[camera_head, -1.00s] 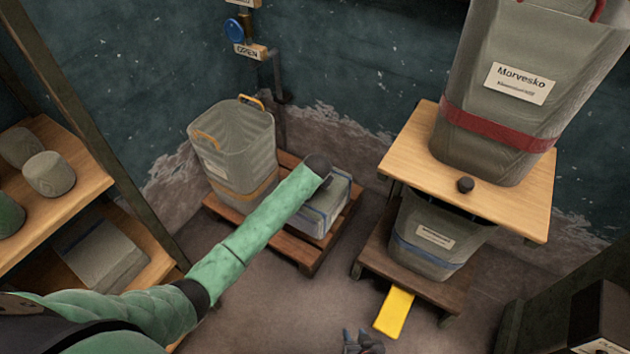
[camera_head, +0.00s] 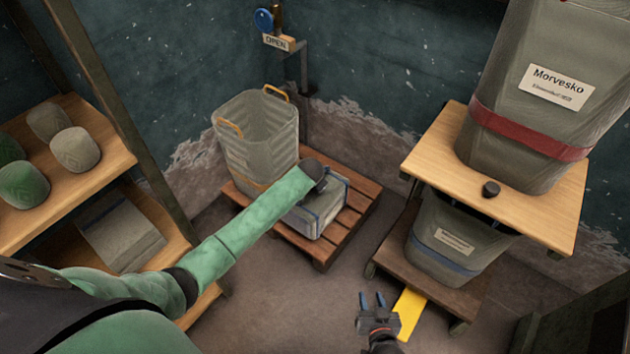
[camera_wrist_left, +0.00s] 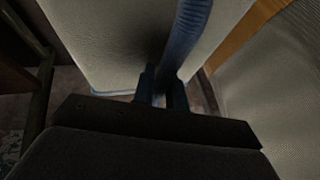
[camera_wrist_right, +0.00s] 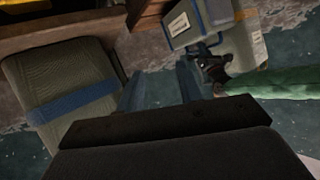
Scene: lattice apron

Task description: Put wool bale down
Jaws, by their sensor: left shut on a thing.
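The wool bale (camera_head: 322,214) is a pale grey block with blue straps. It is at the right part of the wooden pallet (camera_head: 352,222), beside a tall grey bin. It looks level; whether its underside touches the slats is hard to tell. My left gripper (camera_wrist_left: 162,88) is shut on a blue strap of the bale, and the bale fills the left wrist view (camera_wrist_left: 105,45). In the head view my left wrist hides part of the bale's top. My right gripper (camera_head: 373,302) is open and empty, low over the floor. The bale also shows in the right wrist view (camera_wrist_right: 182,28).
The grey bin (camera_head: 255,135) with yellow handles stands on the pallet's left. A wooden stand (camera_head: 450,182) at right bears a red-banded bin (camera_head: 535,90), with a blue-banded bin (camera_head: 450,240) below. Shelves (camera_head: 100,185) are at left. Bare floor (camera_head: 290,300) lies in front.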

